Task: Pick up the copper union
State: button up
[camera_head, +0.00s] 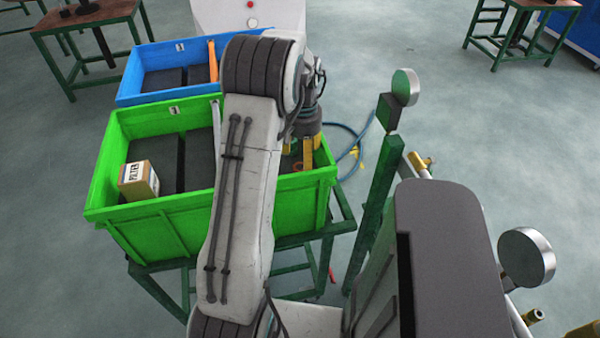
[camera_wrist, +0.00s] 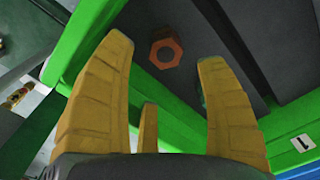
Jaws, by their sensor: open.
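The copper union (camera_wrist: 166,53) is an orange-brown hexagonal ring on the dark floor of the green crate (camera_head: 170,215), near a green wall. In the wrist view it lies beyond and between the tips of my gripper's yellow fingers (camera_wrist: 163,72). The fingers are spread wide, with nothing between them. In the head view my gripper (camera_head: 308,153) points down into the right side of the green crate. My arm hides the crate's middle there, and the union is too small to make out surely.
A filter box (camera_head: 138,180) stands in the green crate's left part. A blue crate (camera_head: 150,97) with an orange item (camera_head: 212,61) stands behind. A green post (camera_head: 375,220) rises right of the crate.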

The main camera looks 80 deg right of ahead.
aim_at(300, 167)
jog(key=shift+w+f+p, duration=0.2)
jog(key=shift+f+p, duration=0.05)
jog(key=shift+f, duration=1.3)
jog(key=shift+w+f+p, duration=0.15)
jog(key=shift+f+p, duration=0.1)
jog(key=shift+f, duration=1.25)
jog(key=shift+c, duration=0.4)
grip_shut()
